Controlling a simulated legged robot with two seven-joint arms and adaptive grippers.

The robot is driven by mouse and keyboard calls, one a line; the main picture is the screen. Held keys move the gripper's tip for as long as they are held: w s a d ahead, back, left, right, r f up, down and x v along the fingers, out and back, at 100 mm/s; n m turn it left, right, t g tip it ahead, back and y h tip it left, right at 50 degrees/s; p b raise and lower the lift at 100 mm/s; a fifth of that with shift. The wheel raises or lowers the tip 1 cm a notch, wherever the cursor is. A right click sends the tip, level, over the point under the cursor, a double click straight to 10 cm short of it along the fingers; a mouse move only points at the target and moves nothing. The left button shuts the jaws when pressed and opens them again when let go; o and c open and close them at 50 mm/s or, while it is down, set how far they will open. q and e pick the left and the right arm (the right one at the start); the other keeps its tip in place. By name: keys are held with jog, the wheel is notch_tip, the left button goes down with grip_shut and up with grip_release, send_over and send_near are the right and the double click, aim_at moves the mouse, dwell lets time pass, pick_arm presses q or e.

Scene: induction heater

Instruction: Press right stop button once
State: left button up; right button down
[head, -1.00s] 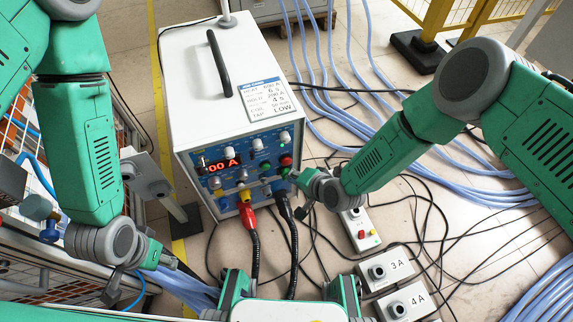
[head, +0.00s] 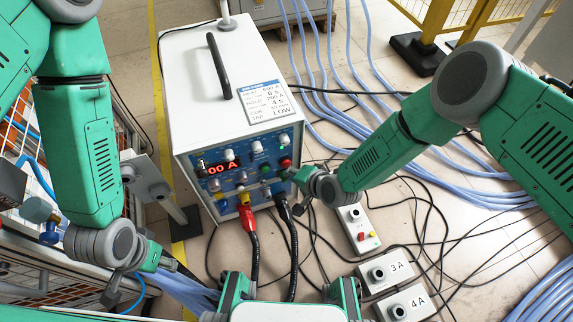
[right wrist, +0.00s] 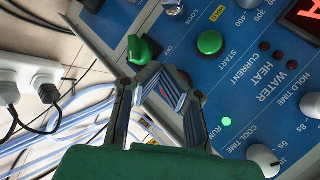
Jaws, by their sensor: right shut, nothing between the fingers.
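The white heater cabinet (head: 205,95) has a blue front panel with knobs, a red display and a small red button (head: 285,162) near its right edge. A green round button (right wrist: 209,42) marked START and a green knob (right wrist: 140,50) show in the right wrist view. My right gripper (right wrist: 163,85) is shut and empty, its fingertips just in front of the panel by the green knob. In the head view its tip is at the panel's right edge, below the red button; whether it touches is unclear. My left gripper (head: 180,268) hangs at lower left, its fingers too small to read.
Red and black cables (head: 290,245) leave the panel's front. Blue hoses (head: 360,130) cross the floor behind my right arm.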

jog(key=shift+w, duration=0.15)
dwell(0.6)
jog(key=shift+w+a+r, duration=0.1)
jog(key=shift+w, duration=0.1)
jog(key=shift+w+a, duration=0.15)
jog(key=shift+w, duration=0.25)
dwell(0.8)
jog(key=shift+s+d+p, duration=0.3)
jog(key=shift+s+p, duration=0.15)
jog(key=shift+s, duration=0.3)
jog(key=shift+s, duration=0.1)
jog(key=s, duration=0.1)
jog(key=s+d+p, duration=0.1)
jog(key=s, duration=0.1)
jog(key=s+d+p, duration=0.1)
jog(key=shift+s, duration=0.25)
